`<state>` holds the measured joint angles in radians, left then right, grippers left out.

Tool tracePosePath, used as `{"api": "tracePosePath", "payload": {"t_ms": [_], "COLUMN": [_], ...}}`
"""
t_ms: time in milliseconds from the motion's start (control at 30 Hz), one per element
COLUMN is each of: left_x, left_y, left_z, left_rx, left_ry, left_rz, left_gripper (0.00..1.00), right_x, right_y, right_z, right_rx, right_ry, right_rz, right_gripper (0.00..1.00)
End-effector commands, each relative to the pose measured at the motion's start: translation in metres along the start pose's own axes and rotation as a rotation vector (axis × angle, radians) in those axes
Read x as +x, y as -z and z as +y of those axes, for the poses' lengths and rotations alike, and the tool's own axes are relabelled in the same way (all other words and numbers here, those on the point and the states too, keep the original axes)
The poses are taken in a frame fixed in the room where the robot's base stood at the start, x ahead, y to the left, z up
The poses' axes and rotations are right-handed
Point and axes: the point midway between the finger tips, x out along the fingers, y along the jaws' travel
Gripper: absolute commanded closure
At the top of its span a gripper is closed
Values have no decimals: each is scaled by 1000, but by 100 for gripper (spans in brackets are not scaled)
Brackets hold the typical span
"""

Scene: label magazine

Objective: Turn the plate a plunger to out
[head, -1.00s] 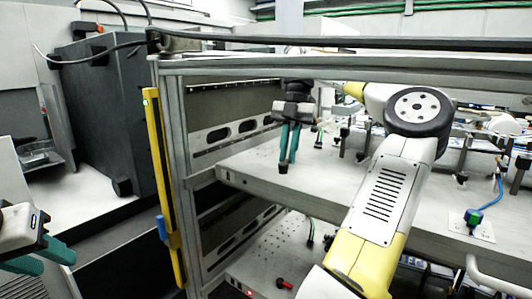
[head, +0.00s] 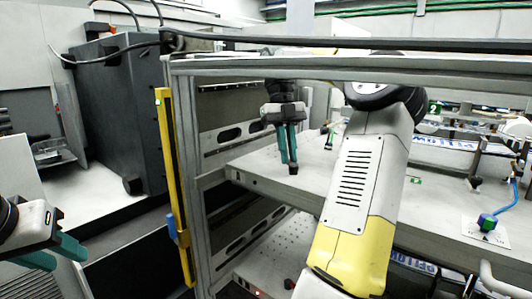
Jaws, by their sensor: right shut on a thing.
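My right gripper (head: 291,164) points down at the left part of the upper plate (head: 333,197). Its teal fingers are close together, shut on a small dark knob (head: 293,169), apparently a plunger, near the plate's front edge. The fingers hide most of it, so I cannot tell how it is turned. No letter is readable on the plate. My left gripper (head: 56,257) is at the lower left, open and empty, away from the plates.
The grey frame post (head: 187,160) and top rail (head: 330,66) stand around the plates. A yellow bar (head: 170,190) runs along the post. A blue hose (head: 508,207) is at the right.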

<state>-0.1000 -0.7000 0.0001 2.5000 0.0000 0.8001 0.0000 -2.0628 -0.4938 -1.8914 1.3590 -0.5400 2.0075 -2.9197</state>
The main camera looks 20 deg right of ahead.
Motion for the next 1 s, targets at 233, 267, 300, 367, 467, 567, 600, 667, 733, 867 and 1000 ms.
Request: {"api": "tracePosePath", "payload": {"t_ms": [233, 267, 300, 367, 467, 567, 600, 667, 733, 867, 1000], "left_x": [0, 0, 0, 0, 0, 0, 0, 0, 0, 0, 0], "left_y": [0, 0, 0, 0, 0, 0, 0, 0, 0, 0, 0], "left_z": [0, 0, 0, 0, 0, 0, 0, 0, 0, 0, 0], "left_rx": [0, 0, 0, 0, 0, 0, 0, 0, 0, 0, 0], "left_ry": [0, 0, 0, 0, 0, 0, 0, 0, 0, 0, 0], "left_rz": [0, 0, 0, 0, 0, 0, 0, 0, 0, 0, 0], "left_gripper": [64, 64, 64, 64, 64, 64, 64, 64, 64, 64, 64], "right_x": [0, 0, 0, 0, 1, 1, 1, 1, 1, 1, 1], "right_y": [2, 2, 2, 2, 2, 2, 2, 2, 2, 2, 2], "right_z": [-1, -1, -1, -1, -1, -2, -2, -2, -2, -1, 0], "right_rx": [-49, -51, -54, -56, -57, -56, -56, -56, -55, -57, -58], "right_ry": [28, 29, 30, 32, 32, 32, 32, 32, 33, 31, 30], "right_rz": [8, 8, 8, 8, 9, 9, 9, 9, 10, 10, 7], "right_gripper": [100, 100, 100, 100, 100, 100, 100, 100, 81, 67, 67]}}
